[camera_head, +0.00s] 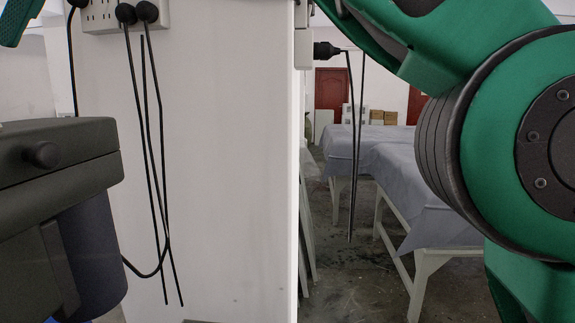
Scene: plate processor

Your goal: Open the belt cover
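At the left edge is part of a dark grey machine (60,185). Its upper part is a lid-like block with a round black knob (42,155) on the side. A seam runs below the knob, and I see no open gap there. I cannot tell whether this block is the belt cover. A dark blue-grey rounded part (92,250) sits under it. Most of the machine is cut off by the picture edge. My gripper cannot be made out; only green and black links of my arm fill the right side.
A white wall panel (215,170) stands behind the machine, with a socket strip (100,15) and hanging black cables. Tables with grey cloths (420,185) stand behind my arm. Bare floor (335,260) shows between. A small green piece (18,20) at top left is unclear.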

